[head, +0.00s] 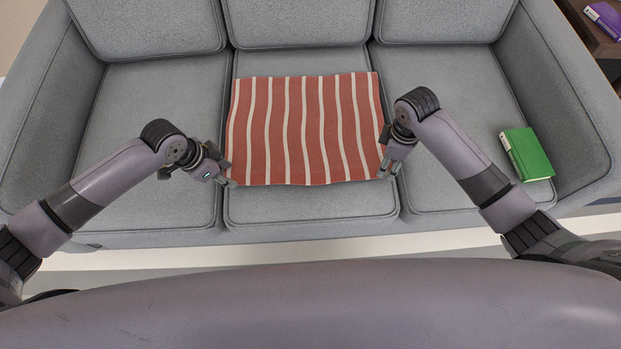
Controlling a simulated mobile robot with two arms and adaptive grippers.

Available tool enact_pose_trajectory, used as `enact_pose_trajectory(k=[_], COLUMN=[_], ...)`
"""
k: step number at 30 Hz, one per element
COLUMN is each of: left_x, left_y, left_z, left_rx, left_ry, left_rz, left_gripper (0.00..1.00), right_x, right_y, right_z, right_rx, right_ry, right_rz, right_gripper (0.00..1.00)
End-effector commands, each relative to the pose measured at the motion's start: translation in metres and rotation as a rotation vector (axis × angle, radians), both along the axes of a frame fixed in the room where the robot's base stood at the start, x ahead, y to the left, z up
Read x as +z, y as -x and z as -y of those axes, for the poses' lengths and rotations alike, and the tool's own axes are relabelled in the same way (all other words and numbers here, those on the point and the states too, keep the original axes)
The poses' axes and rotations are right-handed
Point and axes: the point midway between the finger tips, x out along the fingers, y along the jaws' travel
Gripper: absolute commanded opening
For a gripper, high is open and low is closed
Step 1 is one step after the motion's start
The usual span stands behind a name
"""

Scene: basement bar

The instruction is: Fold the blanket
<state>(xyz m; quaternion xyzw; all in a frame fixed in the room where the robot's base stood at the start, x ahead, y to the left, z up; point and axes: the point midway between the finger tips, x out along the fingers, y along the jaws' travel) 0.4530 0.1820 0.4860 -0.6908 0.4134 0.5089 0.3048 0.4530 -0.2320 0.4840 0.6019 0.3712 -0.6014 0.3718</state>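The blanket (305,128) is red with cream stripes. It lies flat and spread out on the middle seat of the grey sofa. My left gripper (230,183) is at the blanket's near left corner. My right gripper (384,174) is at its near right corner. Both sets of fingertips are small in the picture. I cannot tell whether either gripper is open or shut, or whether it holds the cloth.
The grey sofa (150,98) has three seats, with backrests behind and armrests at both sides. A green book (529,155) lies on the right seat. A purple book (604,18) is on a dark side table at the top right. The left seat is clear apart from my arm over it.

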Motion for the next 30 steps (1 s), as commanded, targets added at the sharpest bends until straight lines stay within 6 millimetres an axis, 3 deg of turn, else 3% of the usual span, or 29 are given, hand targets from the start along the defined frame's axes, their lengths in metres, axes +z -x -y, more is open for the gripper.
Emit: enact_pose_trajectory(k=[30], left_x=[-0.0026], left_y=[0.0002], left_z=[0.0004], left_rx=[0.000], left_ry=[0.000], left_rz=[-0.001], left_gripper=[0.01], right_x=[-0.0034], right_y=[0.0012], right_z=[0.0005], right_rx=[-0.001], right_ry=[0.002], right_rz=[-0.003], right_gripper=[0.01])
